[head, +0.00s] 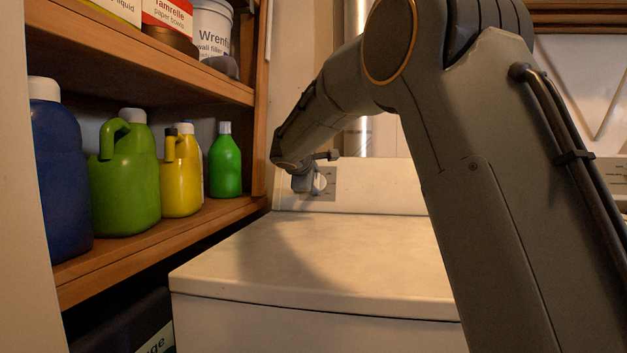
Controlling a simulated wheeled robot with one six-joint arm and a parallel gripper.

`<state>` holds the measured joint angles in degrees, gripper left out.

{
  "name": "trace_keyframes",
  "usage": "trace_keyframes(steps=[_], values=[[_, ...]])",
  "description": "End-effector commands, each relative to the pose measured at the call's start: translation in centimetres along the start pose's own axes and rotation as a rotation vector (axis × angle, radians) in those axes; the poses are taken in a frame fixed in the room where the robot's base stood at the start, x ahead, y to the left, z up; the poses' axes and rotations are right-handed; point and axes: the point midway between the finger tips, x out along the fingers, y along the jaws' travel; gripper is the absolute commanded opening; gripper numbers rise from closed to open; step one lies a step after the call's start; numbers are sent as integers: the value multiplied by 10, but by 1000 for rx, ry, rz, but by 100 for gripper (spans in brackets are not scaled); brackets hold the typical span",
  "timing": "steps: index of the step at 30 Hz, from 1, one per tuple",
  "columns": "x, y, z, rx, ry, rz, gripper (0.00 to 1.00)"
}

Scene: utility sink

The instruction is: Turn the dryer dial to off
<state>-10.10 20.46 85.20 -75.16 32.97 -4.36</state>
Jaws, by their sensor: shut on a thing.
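The dryer (330,262) is a white appliance with a bare flat top and a raised back panel. The dial (321,183) is a small round white knob on a grey plate at the left part of that panel. My gripper (316,183) is at the dial, at the end of my arm reaching in from the right. It is shut on the dial, and it hides the dial's left part. The dial's pointer and the plate's markings are too small to read.
A wooden shelf (160,250) stands close on the left. It holds a blue jug (60,175), a green jug (127,180), a yellow jug (181,175) and a green bottle (225,162). The upper shelf holds a white tub (212,30). The dryer's top is clear.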

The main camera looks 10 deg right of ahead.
Motion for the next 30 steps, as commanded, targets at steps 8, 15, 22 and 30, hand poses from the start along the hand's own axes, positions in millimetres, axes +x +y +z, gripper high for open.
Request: trace_keyframes(steps=[8, 15, 22, 30], values=[[0, -1, -1, -18, 2, 0, 19], [0, -1, -1, -18, 2, 0, 19], [0, -1, -1, -17, 1, 0, 60], [-6, 0, -1, -17, 1, 0, 60]])
